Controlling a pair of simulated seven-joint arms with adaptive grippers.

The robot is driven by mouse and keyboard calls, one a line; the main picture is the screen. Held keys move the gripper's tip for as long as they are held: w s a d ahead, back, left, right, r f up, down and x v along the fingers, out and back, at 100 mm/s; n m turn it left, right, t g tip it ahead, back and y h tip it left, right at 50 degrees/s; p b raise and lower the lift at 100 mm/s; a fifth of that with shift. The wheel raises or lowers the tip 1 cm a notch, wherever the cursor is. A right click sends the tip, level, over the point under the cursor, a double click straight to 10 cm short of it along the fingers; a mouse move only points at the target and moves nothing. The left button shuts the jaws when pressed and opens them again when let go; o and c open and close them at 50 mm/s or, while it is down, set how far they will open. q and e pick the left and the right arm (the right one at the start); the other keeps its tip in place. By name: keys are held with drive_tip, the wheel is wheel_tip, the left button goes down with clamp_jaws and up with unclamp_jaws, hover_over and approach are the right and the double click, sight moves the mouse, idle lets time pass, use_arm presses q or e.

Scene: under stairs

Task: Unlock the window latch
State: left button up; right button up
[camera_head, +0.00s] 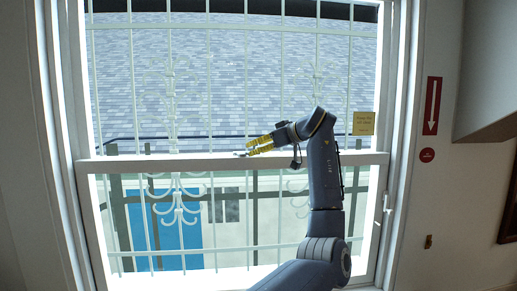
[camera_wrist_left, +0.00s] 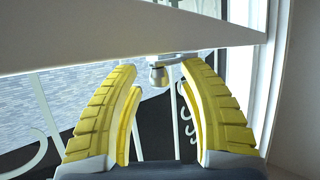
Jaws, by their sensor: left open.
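The window (camera_head: 225,159) has a white frame with a horizontal middle rail. A small metal latch (camera_head: 240,153) sits on that rail near its middle, partly hard to make out. In the left wrist view the latch (camera_wrist_left: 157,78) shows as a small grey knob under the pale rail (camera_wrist_left: 120,40). My left gripper (camera_head: 257,146) has yellow fingers and is open beside the latch, just right of it in the head view. In the left wrist view the latch knob lies between the two fingertips (camera_wrist_left: 158,92) with gaps on both sides. I cannot tell whether the fingers touch it. My right gripper is not in view.
White bars and scrollwork (camera_head: 175,212) stand behind the glass. A yellow sign (camera_head: 363,123) is on the window at the right. A red arrow sign (camera_head: 432,106) and a round red sign (camera_head: 427,155) are on the right wall. The rail left of the latch is clear.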

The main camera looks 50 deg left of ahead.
use_arm(q)
drive_tip(key=shift+o, duration=0.2)
clamp_jaws()
drive_tip(key=shift+s+d+m+t, duration=0.15)
drive_tip(key=shift+m+t, duration=0.15)
drive_tip(key=s+m+t+h, duration=0.7)
drive_tip(key=m+t+h, duration=0.3)
drive_tip(key=m+t, duration=0.5)
drive_tip(key=shift+s+d+m, duration=0.35)
drive_tip(key=shift+d+m, duration=0.05)
drive_tip(key=shift+m, duration=0.7)
drive_tip(key=shift+r+t+h, duration=0.1)
drive_tip(key=shift+t+h, duration=0.2)
drive_tip(key=shift+h, duration=0.1)
